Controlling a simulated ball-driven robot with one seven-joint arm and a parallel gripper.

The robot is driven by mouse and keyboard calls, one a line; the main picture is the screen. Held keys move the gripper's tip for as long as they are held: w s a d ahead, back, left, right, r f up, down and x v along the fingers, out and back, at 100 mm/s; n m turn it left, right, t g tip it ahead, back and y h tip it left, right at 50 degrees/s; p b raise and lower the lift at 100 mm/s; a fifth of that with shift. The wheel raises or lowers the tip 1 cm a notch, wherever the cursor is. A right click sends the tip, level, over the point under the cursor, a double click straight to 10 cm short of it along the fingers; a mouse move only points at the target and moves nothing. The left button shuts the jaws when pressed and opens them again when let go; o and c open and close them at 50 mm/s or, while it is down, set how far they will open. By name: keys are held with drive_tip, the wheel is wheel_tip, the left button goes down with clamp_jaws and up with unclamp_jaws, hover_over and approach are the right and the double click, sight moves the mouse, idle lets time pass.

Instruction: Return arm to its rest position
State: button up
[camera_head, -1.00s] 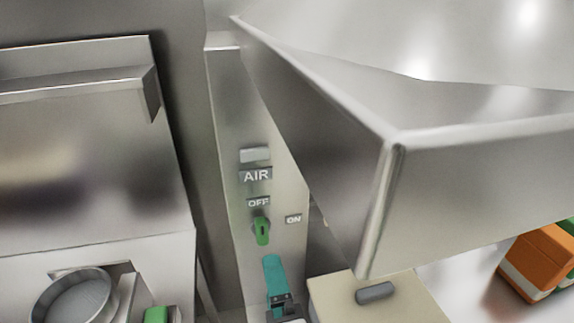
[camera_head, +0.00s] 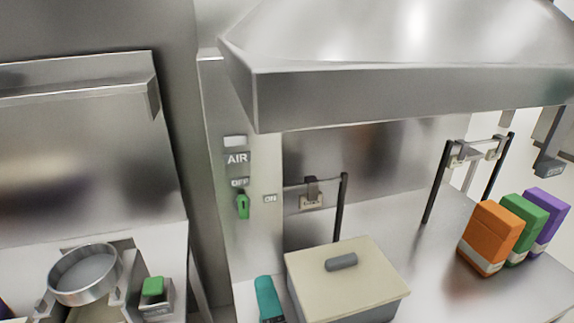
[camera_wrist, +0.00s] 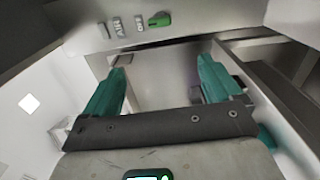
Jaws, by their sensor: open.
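My gripper (camera_wrist: 160,75) shows in the wrist view with two teal fingers spread wide apart and nothing held between them. A grey panel fills the gap between the fingers. In the head view, one teal finger of my gripper (camera_head: 268,298) shows at the bottom edge, just left of the bin; the rest is cut off. The bin (camera_head: 396,308) is grey with a cream lid and a dark grey handle (camera_head: 341,262). It stands on the metal counter, apart from the visible finger.
A metal hood (camera_head: 350,98) hangs over the counter. A panel with a green AIR switch (camera_head: 243,206) stands at left. Orange (camera_head: 489,238), green (camera_head: 526,228) and purple (camera_head: 546,218) boxes stand at right. Counter between bin and boxes (camera_head: 425,255) is clear.

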drive_tip(key=s+d+f+m+g+h, duration=0.2)
drive_tip(key=d+f+m+g+h, duration=0.35)
drive_tip(key=d, duration=0.55)
drive_tip(key=s+d+f+m+g+h, duration=0.2)
drive_tip(key=s+d+f+m, duration=0.1)
drive_tip(key=d+f+m, duration=0.55)
drive_tip(key=s+d+f+m+g+y, duration=0.1)
drive_tip(key=s+d+f+m+g, duration=0.3)
drive_tip(key=s, duration=0.5)
drive_tip(key=s+d+f+m+g+y, duration=0.1)
drive_tip(key=s+d+f+m+g, duration=0.3)
drive_tip(key=s, duration=0.6)
drive_tip(key=d+f+g, duration=0.1)
drive_tip(key=d+f, duration=0.1)
drive_tip(key=d, duration=0.1)
drive_tip(key=shift+s+f, duration=0.15)
drive_tip(key=shift+s, duration=0.1)
drive_tip(key=shift+c, duration=0.4)
